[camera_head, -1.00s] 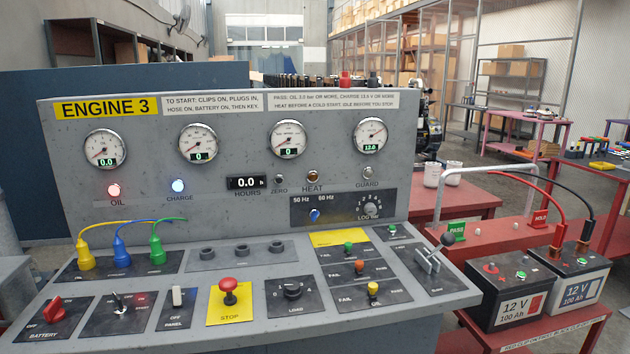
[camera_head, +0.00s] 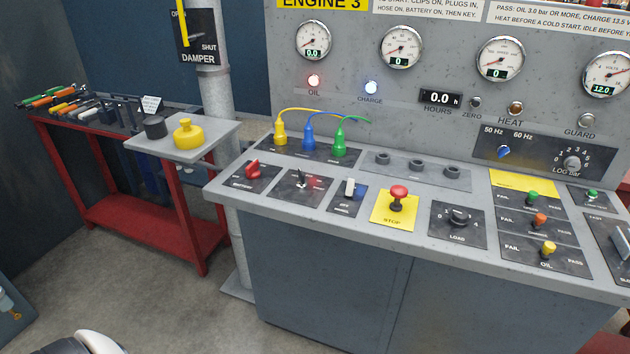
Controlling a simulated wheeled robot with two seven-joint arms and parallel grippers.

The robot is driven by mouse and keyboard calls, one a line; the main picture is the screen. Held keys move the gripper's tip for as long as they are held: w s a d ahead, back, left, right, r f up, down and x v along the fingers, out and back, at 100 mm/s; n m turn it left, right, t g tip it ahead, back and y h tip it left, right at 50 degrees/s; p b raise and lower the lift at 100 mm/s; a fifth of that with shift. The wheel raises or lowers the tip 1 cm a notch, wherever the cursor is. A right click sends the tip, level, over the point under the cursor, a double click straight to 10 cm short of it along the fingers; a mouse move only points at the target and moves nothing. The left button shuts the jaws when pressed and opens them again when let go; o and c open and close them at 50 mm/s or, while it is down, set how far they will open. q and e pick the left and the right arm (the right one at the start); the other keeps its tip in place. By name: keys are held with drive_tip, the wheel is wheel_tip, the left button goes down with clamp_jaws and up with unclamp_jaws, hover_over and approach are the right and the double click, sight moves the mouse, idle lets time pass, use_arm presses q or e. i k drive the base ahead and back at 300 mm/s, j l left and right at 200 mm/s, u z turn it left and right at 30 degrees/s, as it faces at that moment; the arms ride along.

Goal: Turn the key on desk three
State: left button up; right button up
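The Engine 3 desk (camera_head: 345,250) fills the middle and right of the head view, with ENGINE 3 on its yellow label. The small key (camera_head: 301,180) stands in its black plate on the sloping top, between the red battery switch (camera_head: 253,169) and the panel switch (camera_head: 350,187). Its exact position is too small to read. Yellow, blue and green plugs (camera_head: 309,139) sit in sockets behind it. The red oil lamp (camera_head: 314,81) and bluish charge lamp (camera_head: 371,87) are lit.
A red stop button (camera_head: 398,198) on a yellow plate is to the right of the key. At left, a red tool bench (camera_head: 120,217) and a grey shelf (camera_head: 182,150) with a yellow object stand beside a grey pipe (camera_head: 213,90). The floor before the desk's left side is clear.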

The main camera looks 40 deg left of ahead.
sight(302, 184)
drive_tip(key=l+u, duration=0.3)
drive_tip(key=l, duration=0.45)
drive_tip(key=l+u, duration=0.35)
drive_tip(key=l, duration=0.45)
drive_tip(key=i, duration=0.05)
